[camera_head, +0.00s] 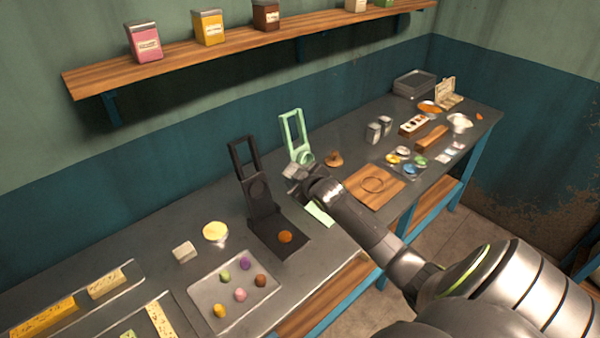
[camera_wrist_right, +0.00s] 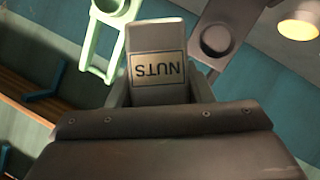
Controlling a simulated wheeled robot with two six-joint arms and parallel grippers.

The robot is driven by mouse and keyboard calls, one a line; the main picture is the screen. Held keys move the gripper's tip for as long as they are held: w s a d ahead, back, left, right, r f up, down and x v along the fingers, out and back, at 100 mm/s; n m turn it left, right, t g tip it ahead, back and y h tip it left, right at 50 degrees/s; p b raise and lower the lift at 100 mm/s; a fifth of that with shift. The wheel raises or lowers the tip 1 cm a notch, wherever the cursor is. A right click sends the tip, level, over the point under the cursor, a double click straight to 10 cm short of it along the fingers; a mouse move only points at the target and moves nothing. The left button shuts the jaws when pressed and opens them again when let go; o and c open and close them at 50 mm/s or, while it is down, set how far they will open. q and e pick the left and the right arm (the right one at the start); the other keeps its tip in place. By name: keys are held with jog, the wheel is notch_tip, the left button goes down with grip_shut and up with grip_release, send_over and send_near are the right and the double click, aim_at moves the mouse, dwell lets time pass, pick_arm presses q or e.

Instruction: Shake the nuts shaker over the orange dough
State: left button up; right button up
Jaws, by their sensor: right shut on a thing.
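The orange dough (camera_head: 286,237) is a small round lump on the flat base of the black press (camera_head: 262,212). My right gripper (camera_head: 301,178) is shut on the nuts shaker (camera_head: 291,171), a small pale grey box. In the right wrist view the shaker (camera_wrist_right: 157,42) sits between the fingers (camera_wrist_right: 158,95), and its "NUTS" label reads upside down in the picture. In the head view the shaker is up and to the right of the dough, in front of the green press. I cannot tell its exact height or tilt. My left gripper is not in view.
The green press (camera_head: 297,140) stands close behind the shaker. A tray (camera_head: 205,283) with several coloured dough lumps, a yellow-topped bowl (camera_head: 215,232) and a pale block (camera_head: 184,251) are left of the black press. A wooden board (camera_head: 357,196) lies to the right.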

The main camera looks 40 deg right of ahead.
notch_tip(320, 180, down, 12)
jog(key=a+n+t+h+b, duration=0.2)
jog(key=n+b, duration=1.2)
jog(key=b, duration=1.4)
jog(key=t+h, duration=0.2)
jog(key=t, duration=0.2)
jog(key=shift+a+f+h, duration=0.15)
jog(key=shift+a+h, duration=0.05)
jog(key=shift+h, duration=0.2)
jog(key=shift+s, duration=0.1)
dwell(0.8)
